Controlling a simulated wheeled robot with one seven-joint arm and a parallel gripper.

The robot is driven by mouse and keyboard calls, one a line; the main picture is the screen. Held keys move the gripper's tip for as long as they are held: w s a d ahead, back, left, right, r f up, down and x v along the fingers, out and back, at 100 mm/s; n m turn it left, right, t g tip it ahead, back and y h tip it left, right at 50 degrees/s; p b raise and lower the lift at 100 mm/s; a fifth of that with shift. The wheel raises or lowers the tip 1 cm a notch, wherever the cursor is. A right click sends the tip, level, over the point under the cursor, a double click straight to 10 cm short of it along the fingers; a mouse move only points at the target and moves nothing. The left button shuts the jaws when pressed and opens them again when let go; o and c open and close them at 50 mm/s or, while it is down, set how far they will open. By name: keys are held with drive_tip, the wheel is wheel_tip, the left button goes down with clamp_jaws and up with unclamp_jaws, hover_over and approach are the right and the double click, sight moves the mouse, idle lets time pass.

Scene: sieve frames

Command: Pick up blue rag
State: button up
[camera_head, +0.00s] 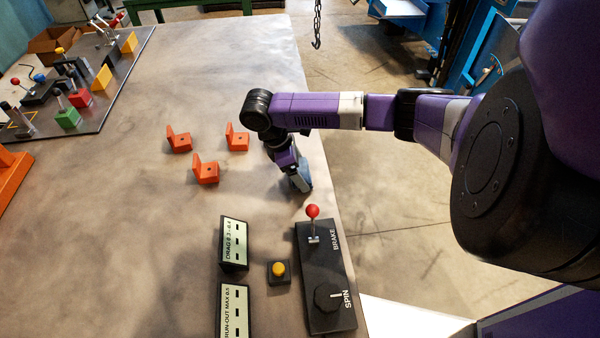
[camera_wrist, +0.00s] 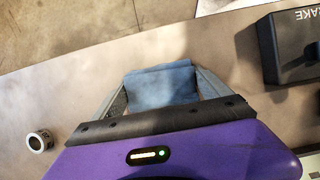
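The blue rag (camera_wrist: 160,86) is a folded block of cloth in the middle of the wrist view, lying between the two fingers of my gripper (camera_wrist: 162,90). The fingers stand wide apart, one on each side of it. Its left and right edges come right up to the fingers, and I cannot tell whether they press on it. In the head view my gripper (camera_head: 300,182) points down at the table's right edge. It hides most of the rag there. I cannot see a clear gap under the rag.
The grey table (camera_head: 150,240) ends just right of my gripper. A black control box (camera_head: 322,270) with a red-knobbed lever stands nearer. Orange brackets (camera_head: 206,170) sit to the left. A small metal ring (camera_wrist: 40,141) lies at the left in the wrist view.

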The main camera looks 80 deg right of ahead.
sight(300, 168)
drive_tip(key=c, duration=0.7)
wheel_tip(300, 168, up, 20)
drive_tip(key=shift+r+p, duration=0.1)
drive_tip(key=shift+p, duration=0.6)
